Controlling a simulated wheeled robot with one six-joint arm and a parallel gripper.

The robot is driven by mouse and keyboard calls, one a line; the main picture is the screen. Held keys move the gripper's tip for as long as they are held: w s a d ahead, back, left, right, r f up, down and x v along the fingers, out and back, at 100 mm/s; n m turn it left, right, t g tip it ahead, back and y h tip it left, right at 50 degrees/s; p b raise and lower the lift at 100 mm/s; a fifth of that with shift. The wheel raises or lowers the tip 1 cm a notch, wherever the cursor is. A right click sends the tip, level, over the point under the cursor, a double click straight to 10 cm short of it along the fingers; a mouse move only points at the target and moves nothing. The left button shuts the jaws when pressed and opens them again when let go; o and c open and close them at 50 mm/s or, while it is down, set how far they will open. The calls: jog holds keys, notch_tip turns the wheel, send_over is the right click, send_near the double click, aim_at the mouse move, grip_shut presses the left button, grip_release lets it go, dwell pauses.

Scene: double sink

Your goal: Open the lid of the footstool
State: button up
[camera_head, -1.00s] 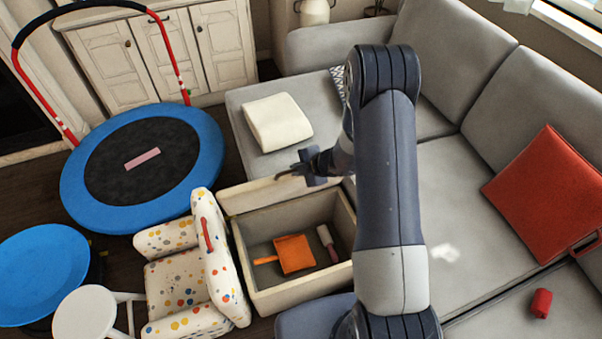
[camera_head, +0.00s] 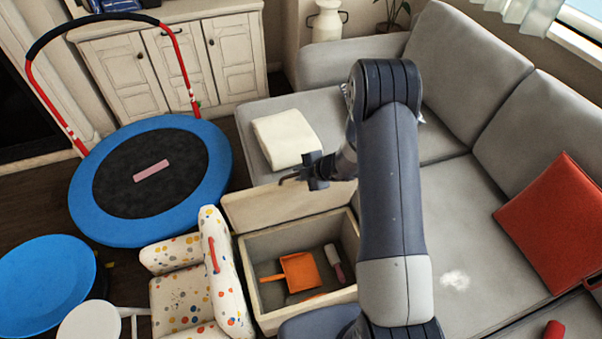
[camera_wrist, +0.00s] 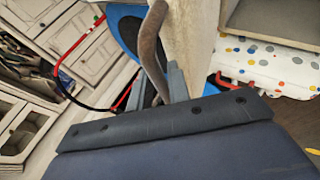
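The footstool (camera_head: 250,280) is a cream box standing open beside the grey sofa. Its lid (camera_head: 285,204) is raised at the back edge, with its pale inner face showing. Inside the box lie an orange dustpan (camera_head: 299,271) and a pinkish, pale-ended item (camera_head: 333,258). My gripper (camera_head: 290,179) is at the lid's upper edge, above its middle. In the wrist view, my gripper (camera_wrist: 158,85) is close beside a pale upright surface that appears to be the lid (camera_wrist: 190,40).
A polka-dot chair (camera_head: 190,285) stands close to the left of the footstool. A blue trampoline (camera_head: 90,215) with a red handle is behind it. A white cushion (camera_head: 287,138) lies on the sofa (camera_head: 450,200) behind the lid. My arm covers the area right of the box.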

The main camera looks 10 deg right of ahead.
jog(key=o, duration=0.3)
jog(key=v, duration=1)
jog(key=shift+s+d+r+p, duration=0.2)
jog(key=shift+s+r+p, duration=0.05)
jog(key=shift+p, duration=0.1)
jog(key=x, duration=1.1)
jog(key=shift+b, duration=0.4)
jog(key=shift+s+d, duration=0.1)
jog(key=shift+s, duration=0.35)
